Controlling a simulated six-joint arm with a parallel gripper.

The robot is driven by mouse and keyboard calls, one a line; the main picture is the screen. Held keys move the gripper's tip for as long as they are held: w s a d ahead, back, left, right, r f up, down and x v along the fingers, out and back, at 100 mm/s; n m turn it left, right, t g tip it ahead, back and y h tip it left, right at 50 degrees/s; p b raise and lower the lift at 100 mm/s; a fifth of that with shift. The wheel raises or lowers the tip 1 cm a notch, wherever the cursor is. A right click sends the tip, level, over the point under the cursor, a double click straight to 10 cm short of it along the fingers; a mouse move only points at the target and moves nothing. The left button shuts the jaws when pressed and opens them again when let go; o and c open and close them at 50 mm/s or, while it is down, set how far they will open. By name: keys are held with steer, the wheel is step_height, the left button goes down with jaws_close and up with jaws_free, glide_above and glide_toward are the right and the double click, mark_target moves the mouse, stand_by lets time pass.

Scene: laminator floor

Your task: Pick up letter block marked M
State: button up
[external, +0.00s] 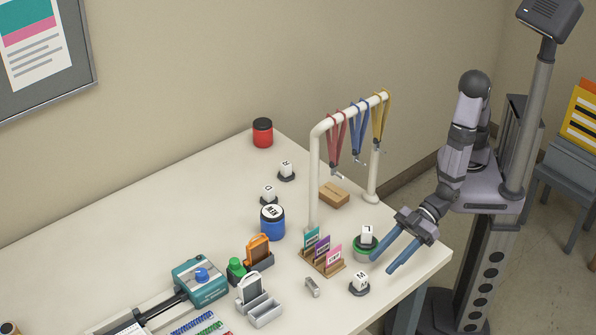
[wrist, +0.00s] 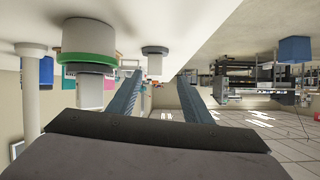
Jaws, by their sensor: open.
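The white letter block marked M (external: 360,276) sits on a small dark round base near the table's front right edge. In the wrist view, which is upside down, a small pale block (wrist: 155,65) on a round base, seemingly the M block, shows beyond and between my fingertips. My gripper (external: 381,265) is open and empty, its two blue fingers pointing down-left, above and right of the M block and apart from it. My gripper's fingers also show in the wrist view (wrist: 160,77).
A white block marked L (external: 366,232) stands on a green-rimmed round container (external: 364,252) close beside my fingers. A card rack (external: 322,262) and a small metal piece (external: 312,287) lie left of M. A white lanyard stand (external: 314,180) rises behind. The table's right edge is near.

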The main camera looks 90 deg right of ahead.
mark_target(365, 274)
steer(key=shift+w+f+n+t, duration=0.1)
steer(key=shift+w+n+t, duration=0.25)
steer(key=shift+n+t, duration=0.15)
steer(key=shift+p+x, duration=0.95)
steer(key=shift+x, duration=2.6)
steer(key=shift+w+d, duration=0.1)
steer(key=shift+d, duration=0.05)
steer(key=shift+c, duration=0.3)
steer(key=c, duration=1)
jaws_close()
steer(key=shift+r+b, duration=0.35)
steer(key=shift+r, duration=4.7)
